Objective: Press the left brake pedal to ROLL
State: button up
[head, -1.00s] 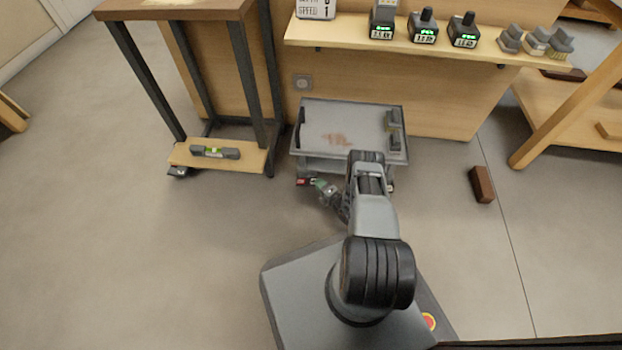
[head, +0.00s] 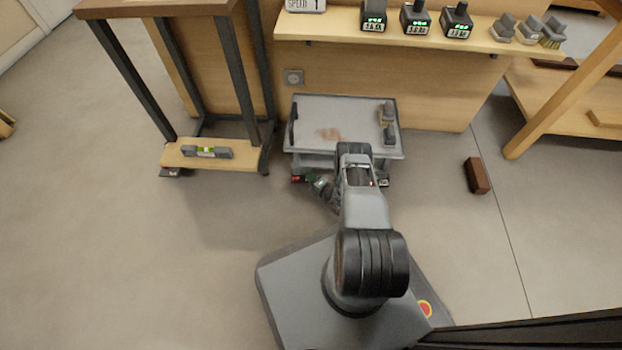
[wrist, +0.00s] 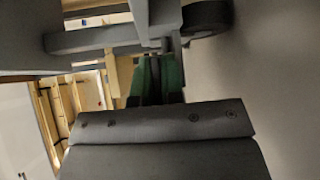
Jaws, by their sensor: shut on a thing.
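The grey cart (head: 345,110) stands against the wooden bench. A small red piece (head: 297,179), probably the left brake pedal, shows low at its front left; its position is too small to read. My gripper (head: 317,182), with green fingers, is low beside it, just to its right; I cannot tell whether they touch. In the wrist view my green fingers (wrist: 160,72) are close together near a grey cart part and a dark wheel (wrist: 207,17). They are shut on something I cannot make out. My forearm hides part of the cart's front.
A wooden stand with dark legs (head: 238,60) and a low shelf with a spirit level (head: 208,152) is at left. The bench shelf (head: 400,38) holds several devices. A brown block (head: 477,175) lies on the floor at right. The floor left of my base is clear.

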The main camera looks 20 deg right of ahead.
grip_shut()
jog(key=shift+s+f+m+t, duration=0.1)
jog(key=shift+f+m+t, duration=0.25)
jog(key=shift+m+t, duration=0.2)
jog(key=shift+f+m+t+y, duration=0.2)
jog(key=shift+m+t+y, duration=0.05)
jog(key=shift+m+t, duration=0.4)
jog(key=shift+f+m+t+y, duration=0.15)
jog(key=shift+m+t+y, duration=0.1)
jog(key=shift+m+t, duration=0.35)
jog(key=o, duration=0.6)
grip_release()
jog(key=shift+r, duration=0.1)
